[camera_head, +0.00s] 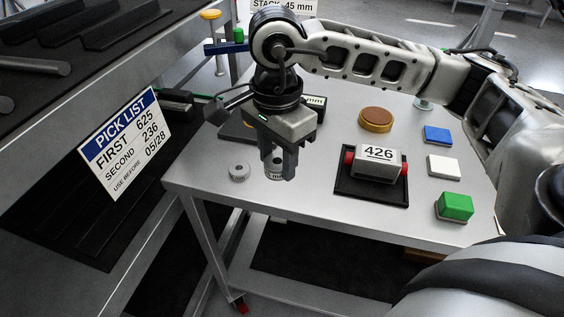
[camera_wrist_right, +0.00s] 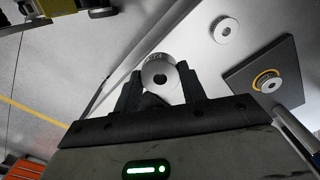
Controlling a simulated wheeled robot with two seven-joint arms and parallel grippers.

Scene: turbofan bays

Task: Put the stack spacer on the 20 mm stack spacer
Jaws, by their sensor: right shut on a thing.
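My right gripper (camera_head: 280,166) points down over the front left part of the table and is shut on a grey, round stack spacer (camera_head: 273,170). In the right wrist view this spacer (camera_wrist_right: 160,78), with its dark centre hole, sits between the fingertips. A second grey spacer (camera_head: 239,172) lies flat on the table just left of the gripper; it also shows in the right wrist view (camera_wrist_right: 224,30). A third spacer (camera_wrist_right: 267,83) sits on a dark pad (camera_wrist_right: 283,65) inside a yellow ring. I cannot read the sizes on the spacers. My left gripper is not in view.
A black tray (camera_head: 371,195) holds a block marked 426 (camera_head: 378,164). Near it are a brown disc (camera_head: 376,119) and blue (camera_head: 437,134), white (camera_head: 444,166) and green (camera_head: 455,206) blocks. A shelf with a pick list (camera_head: 124,143) stands left. The table front between gripper and tray is clear.

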